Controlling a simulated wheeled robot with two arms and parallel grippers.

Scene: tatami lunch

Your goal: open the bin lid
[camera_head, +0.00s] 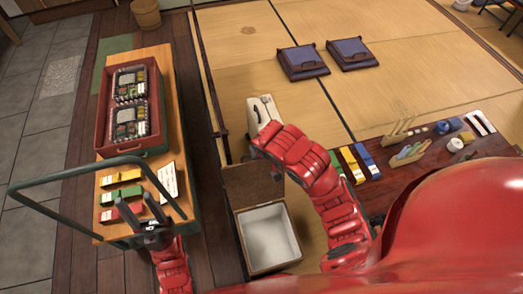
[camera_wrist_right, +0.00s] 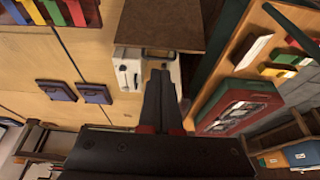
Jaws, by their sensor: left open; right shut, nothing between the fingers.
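The bin (camera_head: 240,243) stands on the floor at the lower middle of the head view, with its white inside in plain sight. Its brown lid (camera_head: 246,183) is raised at the far side of the opening. The lid also shows as a brown panel at the top of the right wrist view (camera_wrist_right: 162,24). My right gripper (camera_wrist_right: 160,74) is shut and empty, its dark fingertips close to the lid's edge; I cannot tell whether they touch. In the head view it is mostly hidden by my right arm. My left gripper (camera_head: 135,199) is open and empty above the wooden cart.
The cart (camera_head: 178,118) carries a red tray (camera_head: 103,125) of packed lunches and several coloured boxes; its green handle (camera_head: 50,208) rises at left. A white object (camera_head: 262,112) stands beyond the lid. Two blue cushions (camera_head: 301,62) lie on open tatami. A low table (camera_head: 400,182) is at right.

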